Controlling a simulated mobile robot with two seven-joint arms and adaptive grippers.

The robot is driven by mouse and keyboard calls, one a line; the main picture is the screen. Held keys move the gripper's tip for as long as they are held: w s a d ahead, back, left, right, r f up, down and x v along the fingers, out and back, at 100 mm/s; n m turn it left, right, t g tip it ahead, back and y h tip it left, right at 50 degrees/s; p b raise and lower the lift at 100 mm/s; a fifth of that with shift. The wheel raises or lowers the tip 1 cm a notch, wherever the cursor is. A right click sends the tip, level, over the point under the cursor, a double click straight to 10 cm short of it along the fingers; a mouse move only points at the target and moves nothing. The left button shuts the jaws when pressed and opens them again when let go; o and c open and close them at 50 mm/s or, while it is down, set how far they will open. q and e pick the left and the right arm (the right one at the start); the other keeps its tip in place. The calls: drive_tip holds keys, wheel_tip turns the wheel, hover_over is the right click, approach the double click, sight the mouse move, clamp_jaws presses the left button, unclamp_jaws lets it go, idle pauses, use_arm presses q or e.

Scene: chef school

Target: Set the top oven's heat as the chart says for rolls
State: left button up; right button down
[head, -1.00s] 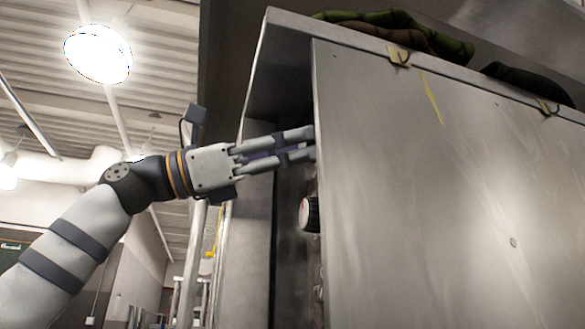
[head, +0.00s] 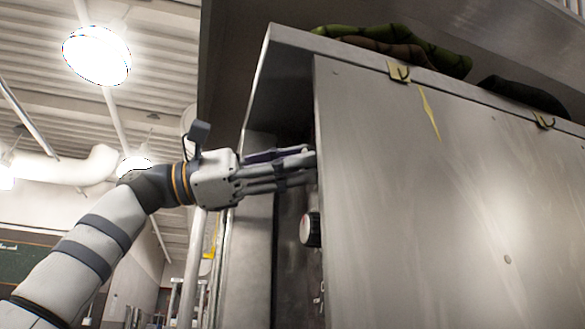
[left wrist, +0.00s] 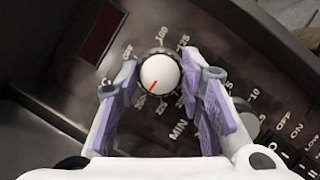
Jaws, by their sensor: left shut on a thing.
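The heat knob (left wrist: 160,73) shows in the left wrist view, with a white face, a dark rim and a red pointer mark. The red mark points down and left in the picture, near a number partly hidden by the finger. My left gripper (left wrist: 160,78) is shut on this knob, one purple-padded finger on each side. In the head view the fingertips of my left gripper (head: 312,160) go behind the front edge of the steel panel (head: 420,190), which hides the knob. My right gripper and the chart are not in view.
A second knob (head: 310,229) sits lower on the oven front. A dark red display (left wrist: 103,32) is at upper left.

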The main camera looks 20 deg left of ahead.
use_arm(q)
drive_tip(key=o, duration=1.2)
drive_tip(key=shift+c, duration=0.2)
drive_tip(key=v, duration=1.2)
